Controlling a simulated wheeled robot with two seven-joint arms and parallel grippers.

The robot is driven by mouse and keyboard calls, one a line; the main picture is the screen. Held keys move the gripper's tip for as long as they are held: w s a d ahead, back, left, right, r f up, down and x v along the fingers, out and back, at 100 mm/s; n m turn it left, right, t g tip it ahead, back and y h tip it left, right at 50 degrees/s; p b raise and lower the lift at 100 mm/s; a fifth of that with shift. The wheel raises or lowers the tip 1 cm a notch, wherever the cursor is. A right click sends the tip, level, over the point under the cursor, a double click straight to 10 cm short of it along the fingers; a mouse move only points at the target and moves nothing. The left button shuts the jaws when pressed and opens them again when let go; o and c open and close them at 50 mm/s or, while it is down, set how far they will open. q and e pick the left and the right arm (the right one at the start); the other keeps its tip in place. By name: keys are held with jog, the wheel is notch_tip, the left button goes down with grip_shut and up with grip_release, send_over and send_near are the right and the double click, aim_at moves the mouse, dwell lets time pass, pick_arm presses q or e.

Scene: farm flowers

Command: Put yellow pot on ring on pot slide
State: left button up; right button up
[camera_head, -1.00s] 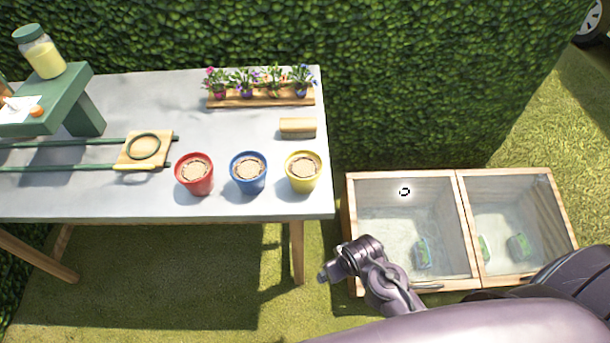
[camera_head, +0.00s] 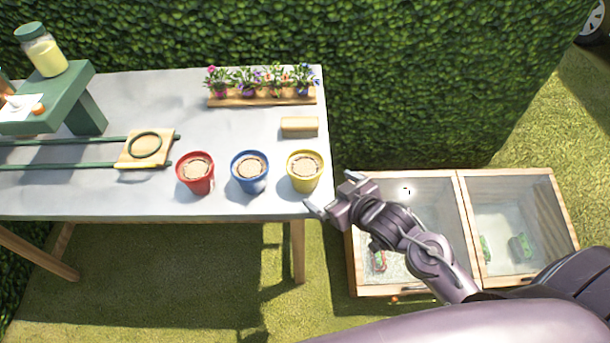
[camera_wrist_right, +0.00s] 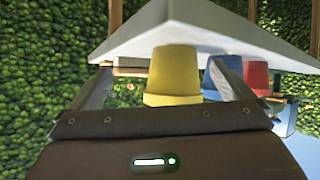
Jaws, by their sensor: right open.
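The yellow pot (camera_head: 305,172), filled with soil, stands upright near the table's right front corner. It also shows in the right wrist view (camera_wrist_right: 173,76), between the two fingers but beyond them. My right gripper (camera_head: 329,194) is open and empty, just right of the pot near the table corner, apart from it. The pot slide is a wooden plate (camera_head: 128,161) on two green rails, at the left of the table. A dark green ring (camera_head: 145,145) lies on the plate, with nothing on it. My left gripper is not in view.
A blue pot (camera_head: 250,172) and a red pot (camera_head: 196,173) stand left of the yellow pot. A wooden block (camera_head: 299,125) and a flower tray (camera_head: 262,98) lie behind. A green stand (camera_head: 80,85) holds a jar (camera_head: 42,52). A glass-topped wooden box (camera_head: 462,215) stands right of the table.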

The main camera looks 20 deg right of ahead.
aim_at(290, 156)
jog(key=shift+w+r+n+t+y, duration=0.15)
jog(key=shift+w+n+t+y, duration=0.35)
jog(key=shift+y, duration=0.3)
jog(key=shift+w+r+n+t+y, duration=0.3)
jog(key=shift+w+t+y, duration=0.1)
jog(key=shift+y, duration=0.4)
jog(key=shift+d+r+n+y, duration=0.15)
jog(key=shift+r+n+y, duration=0.15)
jog(key=shift+y, duration=0.5)
jog(key=y, duration=0.1)
jog(key=r+y, duration=0.1)
jog(key=n, duration=0.1)
jog(key=shift+s+d+r+t+y, duration=0.25)
jog(key=shift+s+t+y, duration=0.1)
jog(key=shift+t+y, duration=0.05)
jog(key=shift+w+a+r, duration=0.1)
jog(key=shift+w+a, duration=0.05)
jog(key=p+x, duration=0.1)
jog(key=x, duration=0.5)
jog(key=shift+a, duration=0.15)
jog(key=shift+w+a+p, duration=0.3)
jog(key=shift+w+a, duration=0.05)
jog(key=shift+w, duration=0.1)
jog(key=c, duration=1.4)
jog(key=shift+c, duration=1.1)
jog(key=shift+r, duration=0.1)
